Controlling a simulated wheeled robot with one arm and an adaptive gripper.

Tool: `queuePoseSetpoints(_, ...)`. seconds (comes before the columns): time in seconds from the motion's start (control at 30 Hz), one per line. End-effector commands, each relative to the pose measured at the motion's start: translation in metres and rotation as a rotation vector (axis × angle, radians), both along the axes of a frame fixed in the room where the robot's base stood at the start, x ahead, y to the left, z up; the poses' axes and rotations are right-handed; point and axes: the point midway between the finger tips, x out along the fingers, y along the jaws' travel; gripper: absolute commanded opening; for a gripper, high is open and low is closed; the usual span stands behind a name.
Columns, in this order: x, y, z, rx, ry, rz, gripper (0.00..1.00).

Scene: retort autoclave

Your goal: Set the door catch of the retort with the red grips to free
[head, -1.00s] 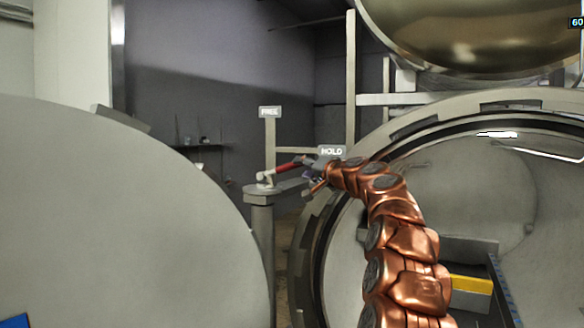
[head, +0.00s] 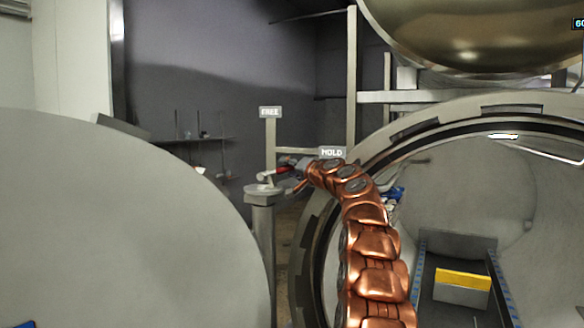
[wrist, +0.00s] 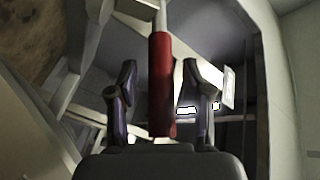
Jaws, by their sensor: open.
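The door catch is a lever with a red grip (head: 282,170) on top of a grey post (head: 261,215) beside the open retort. The lever points right, toward the HOLD sign (head: 332,153). The FREE sign (head: 270,112) stands on an upright behind the post. My gripper (head: 291,172) is at the red grip, partly hiding it. In the wrist view the red grip (wrist: 160,80) runs between the two fingers of my gripper (wrist: 159,78). The fingers are open, with a visible gap on each side of the grip.
The big round door (head: 120,220) fills the left. The retort mouth (head: 335,215) is on the right, with a rack and a yellow-topped block (head: 463,280) inside. Another rounded vessel (head: 480,35) hangs above. A wall shelf (head: 205,140) is at the back.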

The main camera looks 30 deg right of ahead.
Motion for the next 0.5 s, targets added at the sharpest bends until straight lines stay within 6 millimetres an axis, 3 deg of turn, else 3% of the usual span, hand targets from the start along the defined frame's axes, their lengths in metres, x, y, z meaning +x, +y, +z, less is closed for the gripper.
queuePoseSetpoints(0.17,-0.0003,-0.0002,0.0003,0.0,-0.001,-0.001,0.49)
queuePoseSetpoints(0.5,-0.0004,-0.0002,0.0004,-0.001,-0.001,-0.001,0.13)
